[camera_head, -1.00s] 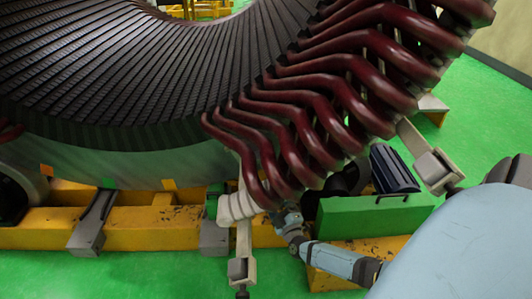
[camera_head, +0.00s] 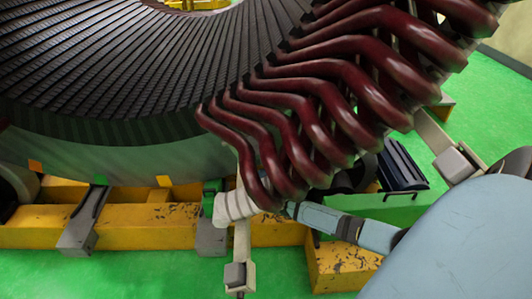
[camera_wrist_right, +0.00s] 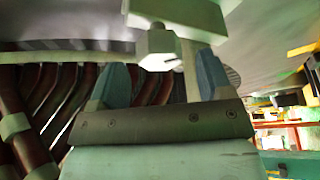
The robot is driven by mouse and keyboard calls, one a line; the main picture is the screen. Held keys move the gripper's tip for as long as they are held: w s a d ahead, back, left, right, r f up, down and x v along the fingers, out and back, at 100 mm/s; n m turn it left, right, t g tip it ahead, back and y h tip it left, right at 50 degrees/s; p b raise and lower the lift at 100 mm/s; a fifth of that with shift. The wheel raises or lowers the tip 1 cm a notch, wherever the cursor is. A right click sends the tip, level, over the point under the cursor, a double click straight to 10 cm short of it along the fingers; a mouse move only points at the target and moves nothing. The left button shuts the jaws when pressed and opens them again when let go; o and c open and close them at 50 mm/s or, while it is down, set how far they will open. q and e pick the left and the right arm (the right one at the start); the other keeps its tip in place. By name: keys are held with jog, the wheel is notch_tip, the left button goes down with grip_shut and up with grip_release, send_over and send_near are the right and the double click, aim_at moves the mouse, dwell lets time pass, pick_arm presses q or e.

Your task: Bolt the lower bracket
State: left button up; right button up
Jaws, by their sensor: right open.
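A pale bracket bar (camera_head: 242,243) hangs below the dark red coil ends (camera_head: 300,150), with a grey block (camera_head: 236,275) at its lower end. In the head view my right arm reaches in from the right, and its gripper is hidden behind the lowest coils. In the right wrist view my right gripper (camera_wrist_right: 161,62) is open, with two blue fingers apart. A pale hexagonal bolt head or nut (camera_wrist_right: 157,43) shows between or just beyond the fingertips, under a pale block (camera_wrist_right: 180,14). I cannot tell if they touch. My left gripper is out of view.
The large stator core (camera_head: 100,70) fills the upper left. A yellow base beam (camera_head: 150,226) with grey supports runs beneath it. A green block (camera_head: 380,207) stands to the right of the bracket bar. Coils (camera_wrist_right: 55,95) lie close to the left finger. Green floor is clear in front.

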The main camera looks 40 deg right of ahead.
jog(key=shift+b+x, duration=0.45)
jog(key=shift+x, duration=1.15)
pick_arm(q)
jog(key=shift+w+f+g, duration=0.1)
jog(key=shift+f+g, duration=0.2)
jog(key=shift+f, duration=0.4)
